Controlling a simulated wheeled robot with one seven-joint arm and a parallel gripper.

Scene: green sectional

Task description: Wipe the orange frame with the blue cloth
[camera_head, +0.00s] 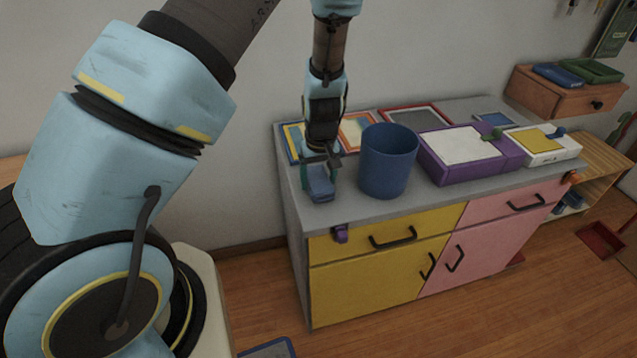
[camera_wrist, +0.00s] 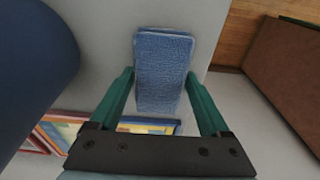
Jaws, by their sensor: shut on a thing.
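My gripper (camera_head: 320,178) is over the left end of the grey counter. It is shut on the blue cloth (camera_head: 320,190), a folded pad that shows between the green fingers in the wrist view (camera_wrist: 162,65). The cloth is at or just above the counter top; I cannot tell whether it touches. The orange frame (camera_head: 357,130) lies at the back of the counter, behind and to the right of my gripper, partly hidden by the arm and the blue bin. Part of it shows at lower left in the wrist view (camera_wrist: 60,131).
A tall blue bin (camera_head: 388,162) stands close to the right of my gripper. A blue frame (camera_head: 294,146) lies left of the orange one and a red frame (camera_head: 414,112) right of it. A purple box (camera_head: 462,155) stands further right. The counter's front left corner is clear.

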